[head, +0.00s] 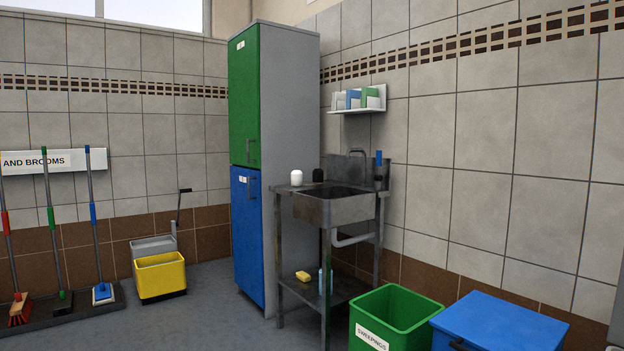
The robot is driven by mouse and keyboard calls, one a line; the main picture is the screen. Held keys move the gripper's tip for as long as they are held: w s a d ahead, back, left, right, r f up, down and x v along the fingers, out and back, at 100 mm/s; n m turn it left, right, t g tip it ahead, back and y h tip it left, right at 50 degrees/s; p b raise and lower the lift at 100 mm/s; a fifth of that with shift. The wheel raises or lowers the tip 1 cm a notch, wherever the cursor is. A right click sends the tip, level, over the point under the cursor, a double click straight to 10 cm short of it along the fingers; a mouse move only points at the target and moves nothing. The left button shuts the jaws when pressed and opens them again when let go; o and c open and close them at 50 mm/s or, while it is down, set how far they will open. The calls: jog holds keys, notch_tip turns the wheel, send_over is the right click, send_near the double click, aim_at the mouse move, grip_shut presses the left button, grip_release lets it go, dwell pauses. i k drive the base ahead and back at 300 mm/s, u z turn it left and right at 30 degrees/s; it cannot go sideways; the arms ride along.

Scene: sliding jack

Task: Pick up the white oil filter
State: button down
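A small white rounded object, which looks like the white oil filter (296,177), stands upright on the left part of the metal sink unit's top (283,189). A similar black object (318,175) stands just to its right, close to the basin (335,208). The white one is unobstructed in the head view. My gripper is not in this view.
A tall green and blue cabinet (245,100) stands directly left of the sink. A green bin (398,312) and a blue lidded bin (500,325) stand at front right. A yellow mop bucket (160,275) is at left. Floor (215,325) is clear before the cabinet.

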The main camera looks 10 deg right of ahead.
aim_at(296, 176)
jog(key=u, duration=0.05)
jog(key=k, duration=0.45)
jog(key=u, duration=0.55)
jog(key=i, duration=0.8)
jog(key=u, duration=0.7)
jog(key=i, duration=1.85)
jog(key=u, duration=0.3)
jog(key=i, duration=1.9)
jog(key=z, duration=0.85)
jog(key=i, duration=1.2)
jog(key=z, duration=1.05)
